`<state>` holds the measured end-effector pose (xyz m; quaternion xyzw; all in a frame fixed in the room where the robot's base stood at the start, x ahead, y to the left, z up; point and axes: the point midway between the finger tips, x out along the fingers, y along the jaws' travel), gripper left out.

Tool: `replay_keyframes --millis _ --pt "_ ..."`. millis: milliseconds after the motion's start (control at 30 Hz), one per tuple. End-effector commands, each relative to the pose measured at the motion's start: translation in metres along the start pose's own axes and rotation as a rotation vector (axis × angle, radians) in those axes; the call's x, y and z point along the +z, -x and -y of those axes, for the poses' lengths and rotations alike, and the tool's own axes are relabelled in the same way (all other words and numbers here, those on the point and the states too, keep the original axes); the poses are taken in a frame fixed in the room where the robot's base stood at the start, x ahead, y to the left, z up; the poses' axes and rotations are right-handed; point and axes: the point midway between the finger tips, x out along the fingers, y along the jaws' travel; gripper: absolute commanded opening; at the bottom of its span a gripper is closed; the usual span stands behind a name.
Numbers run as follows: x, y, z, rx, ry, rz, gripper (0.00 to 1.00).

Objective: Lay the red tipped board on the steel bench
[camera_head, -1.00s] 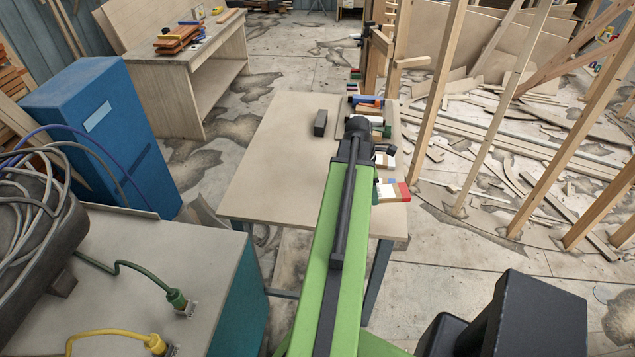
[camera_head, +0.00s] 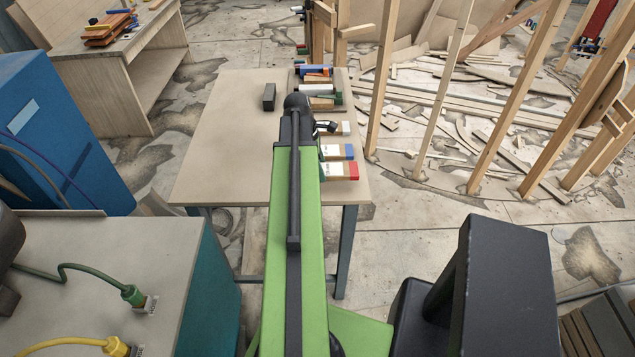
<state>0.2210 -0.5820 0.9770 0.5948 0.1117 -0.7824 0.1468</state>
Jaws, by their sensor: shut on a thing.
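The red tipped board (camera_head: 340,171) shows at the right side of the steel bench (camera_head: 225,150), a pale top on dark metal legs. Its red end and pale label stick out past my green arm, which hides the rest. My gripper (camera_head: 325,127) shows only as a small black part beside the dark arm joint. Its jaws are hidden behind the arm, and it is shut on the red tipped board. Whether the board touches the top cannot be told.
A blue tipped board (camera_head: 336,151) and an orange tipped board (camera_head: 338,128) lie just behind. A dark block (camera_head: 269,97) stands on the bench. The bench's left half is clear. Wooden posts (camera_head: 385,80) rise at right; a cable-strewn cabinet (camera_head: 90,250) is front left.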

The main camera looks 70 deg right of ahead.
Motion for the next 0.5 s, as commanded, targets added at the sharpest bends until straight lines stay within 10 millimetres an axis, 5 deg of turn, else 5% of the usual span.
replay_keyframes --millis 167,400,500 --pt "-0.002 -0.003 0.0 0.0 -0.001 0.0 0.11" --pt "-0.012 -0.041 0.0 0.0 -0.001 0.0 0.11" --pt "-0.012 -0.041 0.0 0.0 -0.001 0.0 0.11"
